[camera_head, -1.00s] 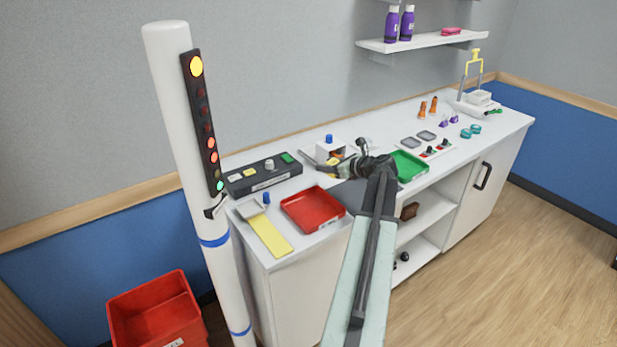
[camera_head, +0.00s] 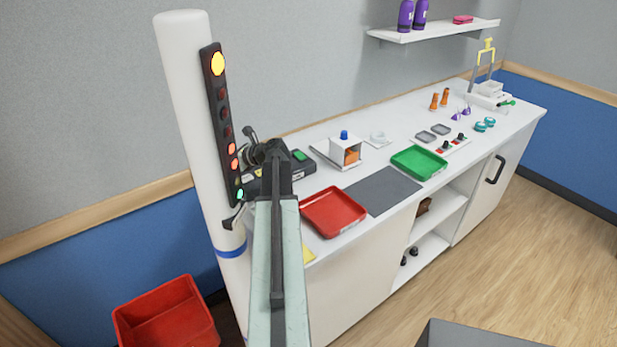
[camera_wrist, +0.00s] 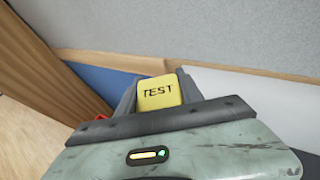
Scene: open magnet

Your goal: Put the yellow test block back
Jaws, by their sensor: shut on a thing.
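The yellow test block (camera_wrist: 158,93), marked TEST, is between the jaws of my gripper (camera_wrist: 158,88) in the wrist view. In the head view my gripper (camera_head: 250,150) is over the left end of the counter, close beside the white post, and the block cannot be made out there. A sliver of a yellow pad (camera_head: 309,254) shows at the counter's front left edge. My arm hides the rest of it.
A white post (camera_head: 185,110) with a lamp strip (camera_head: 225,120) stands left of my gripper. A black button box (camera_head: 302,168) is partly hidden. A red tray (camera_head: 334,211), a grey mat (camera_head: 382,191) and a green tray (camera_head: 419,162) lie to the right. A red bin (camera_head: 168,315) is on the floor.

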